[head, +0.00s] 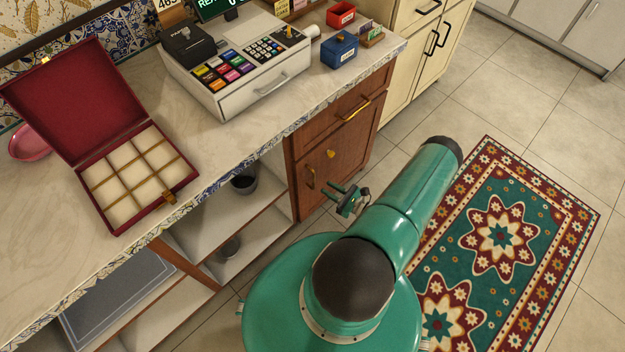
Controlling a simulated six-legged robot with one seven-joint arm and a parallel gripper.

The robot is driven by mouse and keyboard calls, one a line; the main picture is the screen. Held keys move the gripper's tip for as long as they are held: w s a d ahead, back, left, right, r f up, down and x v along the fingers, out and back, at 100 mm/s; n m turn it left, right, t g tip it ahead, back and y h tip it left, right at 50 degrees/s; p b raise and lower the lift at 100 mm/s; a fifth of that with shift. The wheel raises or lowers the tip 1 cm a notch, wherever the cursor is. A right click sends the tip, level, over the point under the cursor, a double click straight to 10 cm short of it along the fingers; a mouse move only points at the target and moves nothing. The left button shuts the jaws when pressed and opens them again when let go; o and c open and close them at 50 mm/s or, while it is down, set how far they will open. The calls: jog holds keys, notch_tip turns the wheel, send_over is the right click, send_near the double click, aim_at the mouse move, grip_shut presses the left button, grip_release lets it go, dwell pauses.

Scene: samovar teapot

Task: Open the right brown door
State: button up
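The brown door (342,163) is the lower front of the brown wooden cabinet under the counter's right end, and it looks shut. A gold handle (311,178) stands at its left side, and a small gold heart-shaped piece (331,154) sits near its upper middle. My gripper (336,198) is in front of the door's lower part, to the right of and below the handle. Its two fingers look apart, with nothing seen between them. It appears clear of the handle, though the exact gap to the door cannot be told.
A brown drawer (345,112) with a gold bar handle is above the door. Open shelves (262,232) are left of it. The counter holds a cash register (238,75) and an open red box (135,180). A patterned rug (548,195) lies on the tiled floor at right.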

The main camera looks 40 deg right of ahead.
aim_at(314, 180)
jog(key=x, duration=0.7)
jog(key=shift+w, duration=0.25)
grip_shut()
